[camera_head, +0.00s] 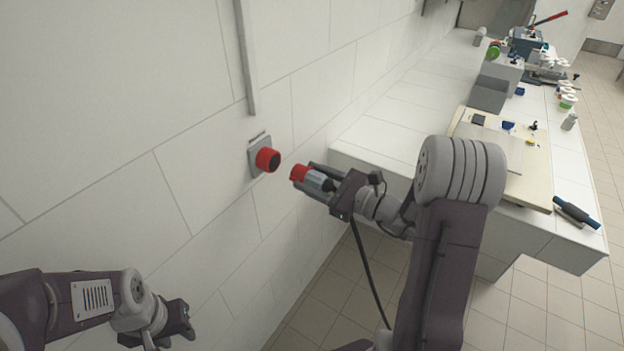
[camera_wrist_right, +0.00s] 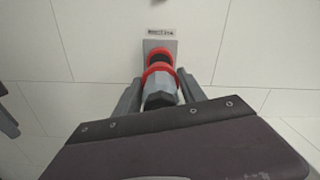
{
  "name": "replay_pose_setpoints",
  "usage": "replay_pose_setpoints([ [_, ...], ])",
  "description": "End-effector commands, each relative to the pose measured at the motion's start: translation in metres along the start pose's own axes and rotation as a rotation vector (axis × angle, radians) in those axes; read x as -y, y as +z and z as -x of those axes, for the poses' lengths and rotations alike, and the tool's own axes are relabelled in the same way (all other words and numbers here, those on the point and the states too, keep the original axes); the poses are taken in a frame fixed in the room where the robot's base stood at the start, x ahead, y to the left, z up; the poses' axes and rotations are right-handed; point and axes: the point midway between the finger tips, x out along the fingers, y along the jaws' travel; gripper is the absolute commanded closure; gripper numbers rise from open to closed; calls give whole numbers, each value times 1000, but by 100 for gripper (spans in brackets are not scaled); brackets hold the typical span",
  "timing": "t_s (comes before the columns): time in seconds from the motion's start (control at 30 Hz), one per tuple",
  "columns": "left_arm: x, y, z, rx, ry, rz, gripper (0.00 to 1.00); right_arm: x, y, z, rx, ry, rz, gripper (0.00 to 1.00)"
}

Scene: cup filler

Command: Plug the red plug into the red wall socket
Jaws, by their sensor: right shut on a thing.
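The red wall socket (camera_head: 267,160) sits on a grey plate on the white tiled wall. The red plug (camera_head: 300,173) has a red front and a grey body. My right gripper (camera_head: 318,180) is shut on the plug's grey body, with the red end facing the socket. In the head view a gap separates plug and socket. In the right wrist view the plug (camera_wrist_right: 159,93) lines up in front of the socket (camera_wrist_right: 159,55), covering part of it. A dark cable hangs below the right gripper. My left gripper (camera_head: 180,322) is low at the left, its fingers hard to make out.
A white counter (camera_head: 390,115) runs along the wall behind my right arm, holding a beige board (camera_head: 535,185) and several tools and containers. A grey conduit (camera_head: 247,60) runs up the wall above the socket. The wall around the socket is clear.

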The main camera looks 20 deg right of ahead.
Motion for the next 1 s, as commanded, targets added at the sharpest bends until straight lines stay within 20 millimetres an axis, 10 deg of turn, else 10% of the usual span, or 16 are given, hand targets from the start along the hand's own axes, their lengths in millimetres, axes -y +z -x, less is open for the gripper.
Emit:
replay_pose_setpoints([
  [1.0, 0, 0, 5, 0, 0, 0, 64, 0, 0, -57, -1, 1, 0, 100],
])
